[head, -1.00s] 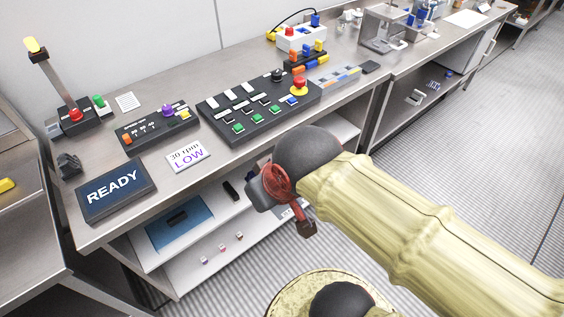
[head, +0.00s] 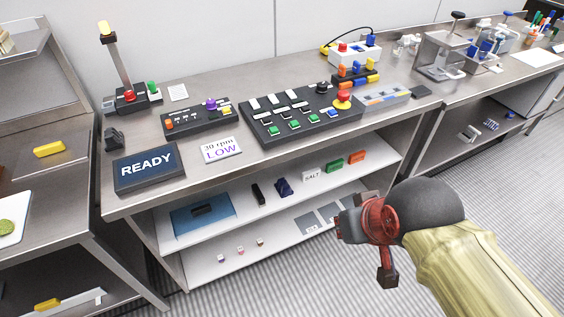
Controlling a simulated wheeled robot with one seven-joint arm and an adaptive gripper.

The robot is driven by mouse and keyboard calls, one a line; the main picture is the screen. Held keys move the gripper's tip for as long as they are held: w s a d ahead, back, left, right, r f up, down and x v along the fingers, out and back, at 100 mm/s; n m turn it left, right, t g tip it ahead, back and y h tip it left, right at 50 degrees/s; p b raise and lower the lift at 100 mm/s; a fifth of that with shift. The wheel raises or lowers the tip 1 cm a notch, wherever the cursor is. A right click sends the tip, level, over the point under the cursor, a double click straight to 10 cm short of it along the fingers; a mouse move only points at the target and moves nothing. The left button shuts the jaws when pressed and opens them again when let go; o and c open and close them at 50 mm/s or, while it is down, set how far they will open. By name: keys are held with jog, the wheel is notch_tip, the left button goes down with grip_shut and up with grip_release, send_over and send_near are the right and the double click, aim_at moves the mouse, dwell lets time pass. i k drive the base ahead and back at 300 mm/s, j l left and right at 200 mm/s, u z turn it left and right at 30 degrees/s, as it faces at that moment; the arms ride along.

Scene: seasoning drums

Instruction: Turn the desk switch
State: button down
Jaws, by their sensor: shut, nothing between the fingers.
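A large black control panel (head: 303,115) lies on the steel desk with green and white buttons, a black knob (head: 322,87) and a red-on-yellow stop button (head: 343,99). To its left, a smaller black box (head: 198,118) carries a purple knob (head: 210,104) and orange and yellow parts. A small black device (head: 115,139) sits at the desk's left end. I cannot tell which of these is the desk switch. My gripper (head: 352,222) is shut and empty, in front of the desk to the lower right, apart from the controls. Its fingertips are hard to make out.
A READY screen (head: 149,168) and a LOW card (head: 221,150) lie along the desk's front. A lever box (head: 132,98) stands at the back left. Shelves below hold a blue tray (head: 203,213) and small items. Open floor lies at right.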

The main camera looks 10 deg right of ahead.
aim_at(322, 88)
jog(key=i+l, duration=0.2)
jog(key=i, duration=0.15)
jog(key=i+l, duration=0.2)
jog(key=i, duration=0.2)
jog(key=i+l+z, duration=0.1)
jog(key=i, duration=0.25)
jog(key=l, duration=0.1)
